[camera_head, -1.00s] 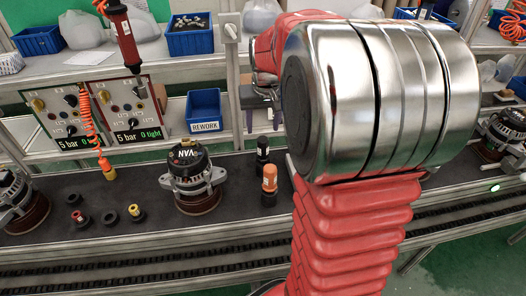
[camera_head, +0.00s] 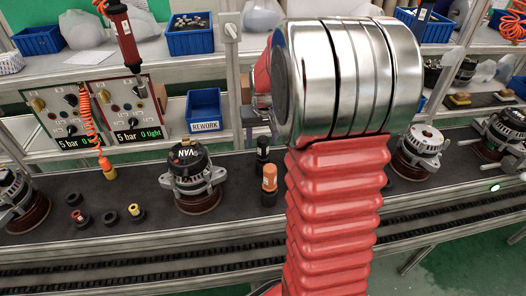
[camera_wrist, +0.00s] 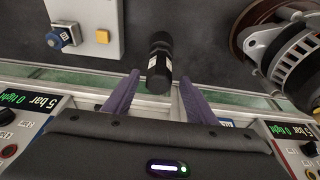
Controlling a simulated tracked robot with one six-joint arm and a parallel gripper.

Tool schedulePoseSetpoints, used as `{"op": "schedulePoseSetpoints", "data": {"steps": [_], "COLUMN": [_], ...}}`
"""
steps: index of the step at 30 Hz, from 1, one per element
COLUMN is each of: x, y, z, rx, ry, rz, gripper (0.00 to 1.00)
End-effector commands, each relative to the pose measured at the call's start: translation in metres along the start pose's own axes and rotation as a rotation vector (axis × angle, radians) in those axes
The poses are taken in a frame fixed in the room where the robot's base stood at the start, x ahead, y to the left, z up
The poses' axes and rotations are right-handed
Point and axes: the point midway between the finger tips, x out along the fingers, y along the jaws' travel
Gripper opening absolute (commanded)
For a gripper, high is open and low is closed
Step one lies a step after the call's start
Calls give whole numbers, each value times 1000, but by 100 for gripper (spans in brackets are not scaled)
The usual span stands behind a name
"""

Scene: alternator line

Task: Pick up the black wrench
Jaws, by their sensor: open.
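The black wrench (camera_wrist: 159,62) is a dark cylinder with a pale label. In the wrist view it shows in the middle, end towards the camera, over the dark mat. My gripper (camera_wrist: 157,84) is open, with one purple finger on each side of its near end. I see no clear contact, and cannot tell how deep it lies between the fingers.
An alternator (camera_wrist: 290,55) is close on the right in the wrist view. Gauge panels (camera_wrist: 22,108) flank the gripper. In the head view a blue rework bin (camera_head: 204,109) sits on the shelf.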

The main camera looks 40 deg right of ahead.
Motion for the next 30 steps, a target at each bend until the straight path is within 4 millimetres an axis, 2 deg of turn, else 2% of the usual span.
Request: {"op": "schedulePoseSetpoints", "data": {"steps": [9, 12, 29, 30], "x": [40, 46, 47, 47], "y": [2, 2, 2, 2], "z": [2, 1, 1, 1], "rx": [1, 1, 1, 1], "ry": [-3, -1, 0, 0], "rz": [0, 0, 0, 0], "gripper": [51, 51, 51, 49]}}
